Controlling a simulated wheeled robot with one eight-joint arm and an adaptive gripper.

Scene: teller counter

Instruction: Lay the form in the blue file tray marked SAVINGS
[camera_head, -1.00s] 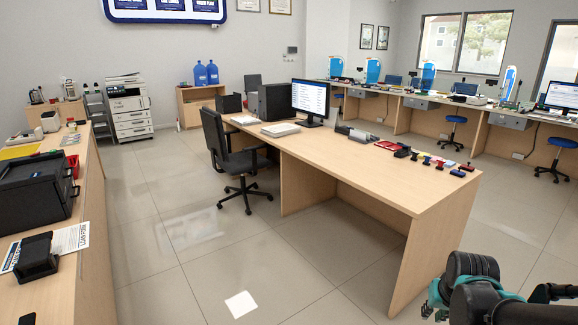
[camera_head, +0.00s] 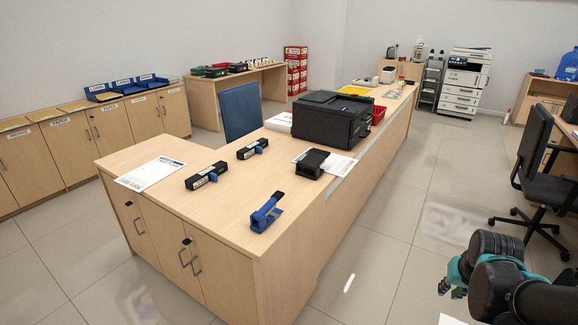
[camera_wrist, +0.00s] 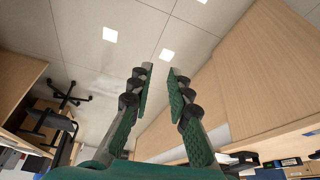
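Several blue file trays (camera_head: 103,94) stand on the low cabinets at the far left in the head view. Their labels are too small to read, so I cannot tell which is SAVINGS. A printed white sheet (camera_head: 150,173) lies flat on the near left end of the counter. Another printed sheet (camera_head: 338,166) lies partly under a black device. I cannot tell which sheet is the form. My gripper (camera_head: 455,280) is at the lower right, over the floor and away from the counter. In the wrist view my gripper (camera_wrist: 157,88) has its fingers apart with nothing between them.
The wooden counter (camera_head: 235,190) holds a black printer (camera_head: 332,120), a blue stapler-like tool (camera_head: 266,212) and two black stamps (camera_head: 206,175). A blue chair (camera_head: 240,110) stands behind it. A black office chair (camera_head: 538,160) is at the right. The floor (camera_head: 420,205) between is clear.

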